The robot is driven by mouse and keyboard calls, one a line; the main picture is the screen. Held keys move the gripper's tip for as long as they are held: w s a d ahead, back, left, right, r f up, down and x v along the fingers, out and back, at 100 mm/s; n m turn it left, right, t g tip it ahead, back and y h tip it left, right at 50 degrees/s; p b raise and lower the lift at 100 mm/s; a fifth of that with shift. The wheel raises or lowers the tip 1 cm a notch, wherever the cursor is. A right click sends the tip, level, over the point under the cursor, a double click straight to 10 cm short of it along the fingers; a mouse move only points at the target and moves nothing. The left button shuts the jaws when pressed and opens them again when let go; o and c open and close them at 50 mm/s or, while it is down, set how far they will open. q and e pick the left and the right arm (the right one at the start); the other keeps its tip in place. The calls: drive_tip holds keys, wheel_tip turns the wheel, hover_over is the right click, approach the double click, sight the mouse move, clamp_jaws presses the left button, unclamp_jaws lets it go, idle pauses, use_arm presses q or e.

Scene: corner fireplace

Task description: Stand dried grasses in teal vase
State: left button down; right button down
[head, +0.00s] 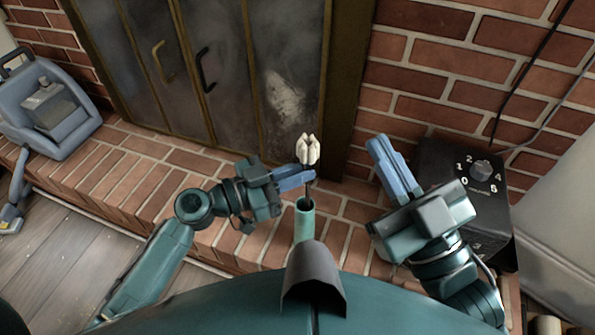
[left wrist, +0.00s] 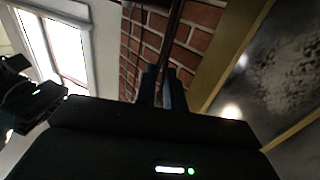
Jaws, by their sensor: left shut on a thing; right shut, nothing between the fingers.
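The dried grasses (head: 307,150) have a cream, tufted head and a thin dark stem. My left gripper (head: 309,177) is shut on the stem just below the head. The grasses are upright above the teal vase (head: 304,224), a narrow cylinder on the brick hearth. The stem's lower end meets the dark vase mouth in the head view; I cannot tell how deep it sits. The left wrist view shows the dark stem (left wrist: 173,35) rising between the finger tips. My right gripper (head: 380,143) is shut and empty, right of the vase, apart from it.
A black box with a numbered dial (head: 482,170) stands on the hearth at right. Glass fireplace doors (head: 225,80) with handles are behind. A blue-grey appliance (head: 45,110) is at far left. Bare brick hearth (head: 130,165) lies left of my left gripper.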

use_arm(q)
drive_tip(key=c, duration=1.4)
unclamp_jaws()
drive_tip(key=v, duration=1.3)
drive_tip(key=shift+s, duration=0.15)
